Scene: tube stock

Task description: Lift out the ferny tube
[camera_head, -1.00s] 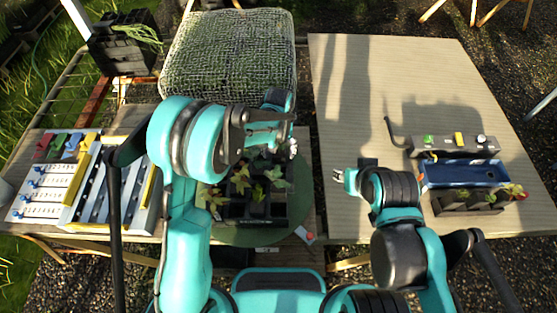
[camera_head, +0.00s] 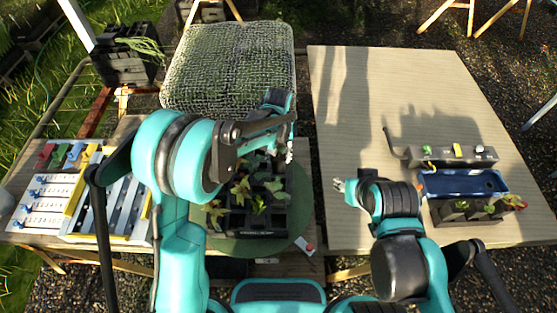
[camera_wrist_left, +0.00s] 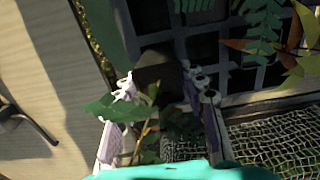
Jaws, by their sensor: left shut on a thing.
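The black tube crate (camera_head: 252,235) stands on a round green mat (camera_head: 292,236), with several leafy plants in its cells. My left gripper (camera_head: 289,152) is at the crate's far right corner. In the left wrist view its fingers (camera_wrist_left: 160,118) are shut on a dark tube (camera_wrist_left: 162,72) with a broad green leaf (camera_wrist_left: 98,106); the fingers hide part of it. I cannot tell whether the tube is clear of its cell. A plant with feathery, fern-like leaves (camera_wrist_left: 263,22) stands in the crate beside it. My right gripper (camera_head: 339,185) is open and empty over the right table.
A mesh-covered block (camera_head: 228,65) stands behind the crate. On the right table (camera_head: 400,85) are a grey rack (camera_head: 452,155), a blue tray (camera_head: 440,185) and a small planted crate (camera_head: 465,214). A numbered board (camera_head: 42,205) lies left. The right table's middle is clear.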

